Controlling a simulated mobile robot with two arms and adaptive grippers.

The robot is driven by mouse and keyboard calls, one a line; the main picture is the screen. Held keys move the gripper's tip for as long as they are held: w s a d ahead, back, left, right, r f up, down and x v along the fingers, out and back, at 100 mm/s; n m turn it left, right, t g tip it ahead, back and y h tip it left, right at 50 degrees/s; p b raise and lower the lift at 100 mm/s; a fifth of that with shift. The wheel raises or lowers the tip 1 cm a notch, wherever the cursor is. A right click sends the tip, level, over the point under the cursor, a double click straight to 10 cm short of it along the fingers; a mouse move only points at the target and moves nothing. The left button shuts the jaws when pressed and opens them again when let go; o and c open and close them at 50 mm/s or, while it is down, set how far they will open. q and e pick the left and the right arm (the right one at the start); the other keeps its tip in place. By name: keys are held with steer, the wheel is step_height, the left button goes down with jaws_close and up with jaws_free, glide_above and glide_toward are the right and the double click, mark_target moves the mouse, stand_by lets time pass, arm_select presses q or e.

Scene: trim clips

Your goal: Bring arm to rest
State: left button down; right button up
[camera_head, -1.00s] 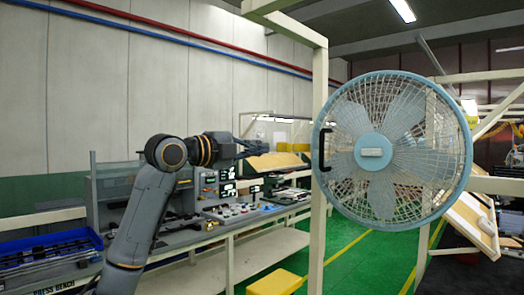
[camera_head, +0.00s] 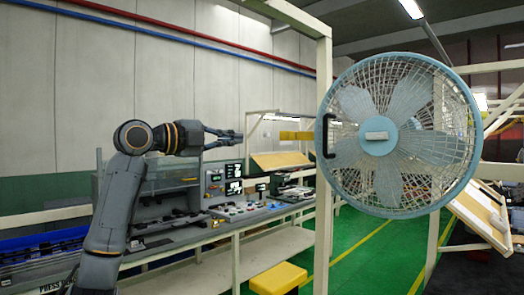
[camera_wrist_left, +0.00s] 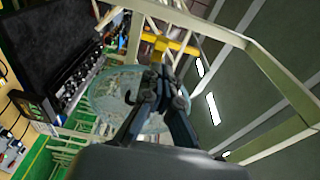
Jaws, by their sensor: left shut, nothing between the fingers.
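My left arm rises from the lower left in the head view and bends at the elbow. Its left gripper (camera_head: 238,136) points right, held in the air in front of the bench. The left gripper also shows in the left wrist view (camera_wrist_left: 160,77), where its fingers are together with nothing between them. It touches nothing that I can see. My right gripper is not in either view.
A blue caged fan (camera_head: 378,135) hangs on a cream frame post (camera_head: 324,200) to the right. A workbench (camera_head: 250,222) with displays and small parts stands behind the arm. A yellow block (camera_head: 278,279) is below. Green floor (camera_head: 355,250) lies clear beyond the post.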

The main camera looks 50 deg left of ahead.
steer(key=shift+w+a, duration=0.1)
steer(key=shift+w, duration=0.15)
